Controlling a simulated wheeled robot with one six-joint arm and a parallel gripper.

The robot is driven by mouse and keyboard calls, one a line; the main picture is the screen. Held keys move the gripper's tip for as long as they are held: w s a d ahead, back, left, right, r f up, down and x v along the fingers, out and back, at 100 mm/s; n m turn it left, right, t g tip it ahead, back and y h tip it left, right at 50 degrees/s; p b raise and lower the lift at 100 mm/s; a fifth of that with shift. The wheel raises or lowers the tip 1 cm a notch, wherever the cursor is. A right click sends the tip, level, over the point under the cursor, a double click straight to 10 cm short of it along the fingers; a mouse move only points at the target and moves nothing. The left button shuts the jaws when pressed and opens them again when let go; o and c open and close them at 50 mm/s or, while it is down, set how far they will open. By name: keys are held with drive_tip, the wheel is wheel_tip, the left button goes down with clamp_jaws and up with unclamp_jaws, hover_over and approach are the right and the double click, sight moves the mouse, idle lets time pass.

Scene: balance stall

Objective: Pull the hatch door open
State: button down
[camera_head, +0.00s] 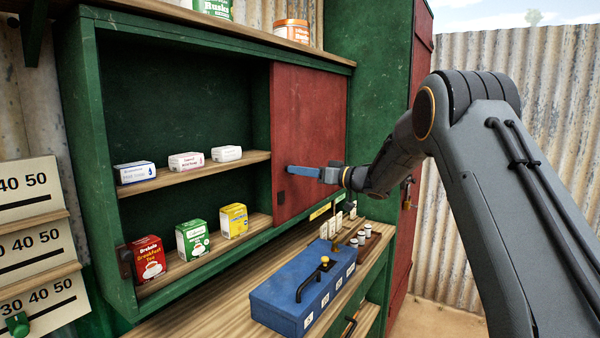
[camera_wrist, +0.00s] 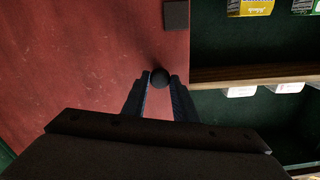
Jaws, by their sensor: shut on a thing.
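The hatch door is a red sliding panel (camera_head: 312,120) that covers the right part of a green cabinet (camera_head: 75,150). The left part of the cabinet is uncovered and shows its shelves. In the wrist view the red door (camera_wrist: 70,60) fills the left side, with a round dark knob (camera_wrist: 159,77) near its edge. My gripper (camera_wrist: 159,88) is shut on the knob, one finger on each side of it. In the head view my gripper (camera_head: 290,170) reaches in from the right to the door's left edge. There the knob is mostly hidden by the fingers.
Soap boxes (camera_head: 186,161) stand on the middle shelf, and tea boxes (camera_head: 194,239) on the lower one. A blue box with a handle (camera_head: 285,308) and small weights (camera_head: 362,238) stand on the counter below. Number boards (camera_head: 30,240) are at left.

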drive_tip(key=shift+a+r, duration=0.2)
drive_tip(key=c, duration=1.6)
unclamp_jaws()
drive_tip(key=shift+c, duration=0.2)
drive_tip(key=shift+o, duration=1.2)
drive_tip(key=shift+a+f, duration=0.1)
drive_tip(key=shift+a, duration=0.1)
drive_tip(key=b+v, duration=0.2)
drive_tip(key=v, duration=0.6)
drive_tip(key=shift+w+d, duration=0.2)
drive_tip(key=shift+d, duration=0.1)
